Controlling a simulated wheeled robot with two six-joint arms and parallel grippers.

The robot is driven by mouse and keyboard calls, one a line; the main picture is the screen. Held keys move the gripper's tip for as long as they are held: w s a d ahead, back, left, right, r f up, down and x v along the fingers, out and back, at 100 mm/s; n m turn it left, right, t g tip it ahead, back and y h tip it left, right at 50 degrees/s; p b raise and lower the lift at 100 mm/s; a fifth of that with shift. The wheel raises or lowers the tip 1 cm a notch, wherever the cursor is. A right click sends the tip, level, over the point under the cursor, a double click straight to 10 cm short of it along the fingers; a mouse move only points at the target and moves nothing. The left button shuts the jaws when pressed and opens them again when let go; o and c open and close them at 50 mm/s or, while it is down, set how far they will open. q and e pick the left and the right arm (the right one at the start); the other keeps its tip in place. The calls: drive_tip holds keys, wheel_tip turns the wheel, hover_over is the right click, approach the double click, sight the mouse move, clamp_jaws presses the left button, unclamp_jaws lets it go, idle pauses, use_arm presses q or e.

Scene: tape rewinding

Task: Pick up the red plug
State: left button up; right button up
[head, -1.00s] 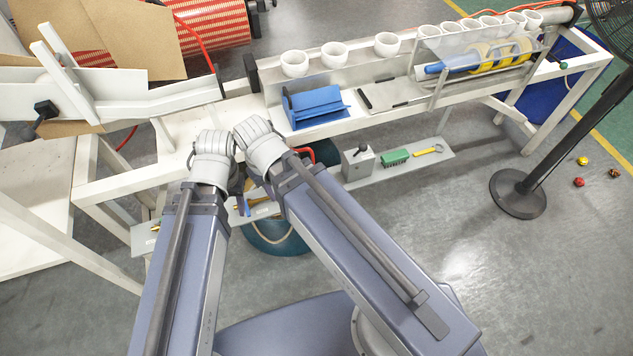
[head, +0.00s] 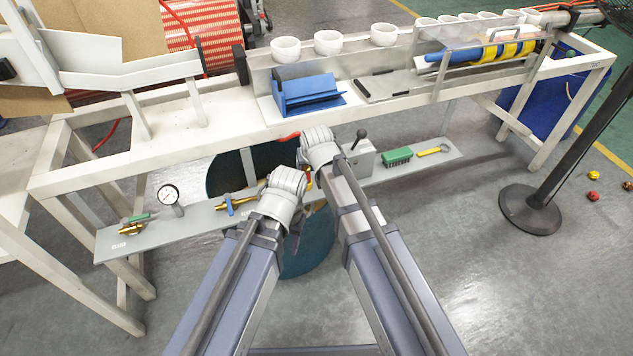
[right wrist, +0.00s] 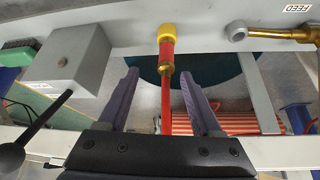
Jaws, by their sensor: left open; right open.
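The red plug (right wrist: 166,48) shows in the right wrist view, with a yellow end at the top and a brass ring below it. A red hose (right wrist: 165,103) runs down from it. My right gripper (right wrist: 160,74) is open; its two fingers stand either side of the hose, tips near the brass ring, with gaps on both sides. In the head view my right gripper (head: 309,179) is mostly hidden by its wrist near the low grey shelf (head: 432,172). My left gripper (head: 297,227) is open, lower and partly hidden by its own wrist.
The shelf holds a grey lever box (head: 361,160), green brush (head: 397,156), yellow wrench (head: 433,150), gauge (head: 168,194) and brass valves (head: 229,202). The white bench frame (head: 182,151) passes above the shelf.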

sight(307, 168)
drive_tip(key=b+x, duration=0.4)
drive_tip(key=x, duration=0.1)
drive_tip(key=a+b+x, duration=0.1)
drive_tip(key=b+x, duration=0.1)
drive_tip(key=x, duration=0.1)
drive_tip(key=shift+w+r+b, duration=0.15)
drive_tip(key=shift+w+b, duration=0.05)
drive_tip(key=shift+b, duration=0.1)
drive_tip(key=shift+r, duration=0.1)
drive_tip(key=shift+c, duration=0.3)
clamp_jaws()
idle(0.3)
